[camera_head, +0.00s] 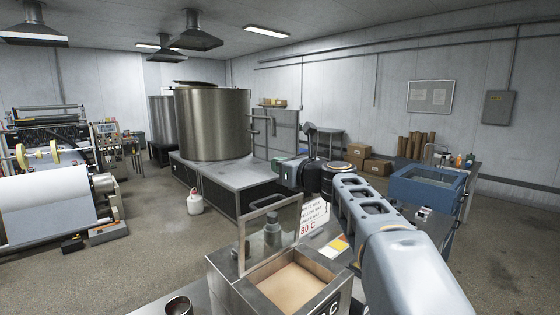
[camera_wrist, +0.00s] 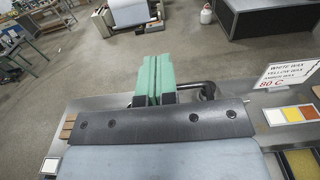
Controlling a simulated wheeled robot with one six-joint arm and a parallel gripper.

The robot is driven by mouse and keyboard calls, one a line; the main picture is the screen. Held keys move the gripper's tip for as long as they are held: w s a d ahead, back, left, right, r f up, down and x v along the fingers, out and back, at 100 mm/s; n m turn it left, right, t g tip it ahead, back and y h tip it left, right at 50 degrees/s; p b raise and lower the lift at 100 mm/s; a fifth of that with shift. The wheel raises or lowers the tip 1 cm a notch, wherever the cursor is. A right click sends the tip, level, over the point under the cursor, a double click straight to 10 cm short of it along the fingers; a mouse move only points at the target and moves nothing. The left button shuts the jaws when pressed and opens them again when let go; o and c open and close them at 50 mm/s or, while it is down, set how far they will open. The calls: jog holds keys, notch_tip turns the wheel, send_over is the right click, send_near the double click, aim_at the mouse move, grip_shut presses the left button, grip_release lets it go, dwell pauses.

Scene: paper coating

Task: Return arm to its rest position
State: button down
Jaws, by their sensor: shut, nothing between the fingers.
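My arm reaches in from the lower right of the head view, bent and raised over the bench. My gripper (camera_head: 277,162) is at its far end, pointing left. In the wrist view its green fingers (camera_wrist: 152,80) are pressed together with nothing between them. The fingers are in the air, with the floor beyond them in the wrist view. I see no contact with any object.
A metal vat (camera_head: 228,274) with beige contents stands below the arm, beside a wax sign (camera_head: 314,213) and colour swatches (camera_head: 336,247). A blue tub (camera_head: 418,192) is at right. A steel tank (camera_head: 212,125) and paper machine (camera_head: 45,215) stand beyond open floor.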

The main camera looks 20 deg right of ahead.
jog(key=s+f+n+g+h, duration=0.1)
jog(key=s+f+n+g, duration=0.2)
jog(key=s+f+n, duration=0.2)
jog(key=s+a+f+n+g+h, duration=0.1)
jog(key=s+f+n+g, duration=0.3)
jog(key=f+n, duration=0.7)
jog(key=s+a+f+n+g+h, duration=0.1)
jog(key=s+f+n+g+h, duration=0.1)
jog(key=s+f+n, duration=0.5)
jog(key=shift+s+a+f+n+g+h, duration=0.2)
jog(key=shift+s+f+n+g+h, duration=0.1)
jog(key=shift+f+n+g, duration=0.35)
jog(key=s+f+n+h, duration=0.1)
jog(key=s+f+n, duration=0.1)
jog(key=s, duration=0.3)
jog(key=s+f+n+g+h, duration=0.1)
jog(key=s+f+n, duration=0.2)
jog(key=s+n, duration=0.1)
jog(key=shift+s+a+n+h, duration=0.25)
jog(key=shift+s+n+h, duration=0.1)
jog(key=shift+s, duration=0.3)
